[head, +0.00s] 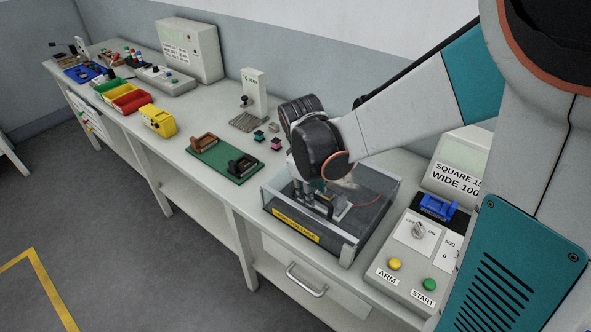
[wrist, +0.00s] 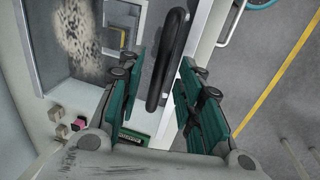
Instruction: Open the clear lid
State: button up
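The clear lid (head: 372,208) sits over a grey box with a yellow label (head: 296,228) on its front, on the bench at the middle right. The lid looks closed. My gripper (head: 318,198) is at the front part of the lid, pointing down. In the wrist view, a black bar handle (wrist: 167,62) lies between the two green fingers of my gripper (wrist: 164,80). The fingers are spread, with a gap showing beside the handle; I cannot tell whether either finger touches it. Part of the lid (wrist: 83,55) shows to the left of the handle. My wrist hides some of the lid in the head view.
A control panel (head: 405,248) with a knob, a yellow ARM button and a green START button stands right of the box. A green board (head: 222,160) with brown and black blocks lies left. Floor space (head: 130,250) in front is clear.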

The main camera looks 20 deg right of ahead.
jog(key=shift+f, duration=0.2)
grip_shut()
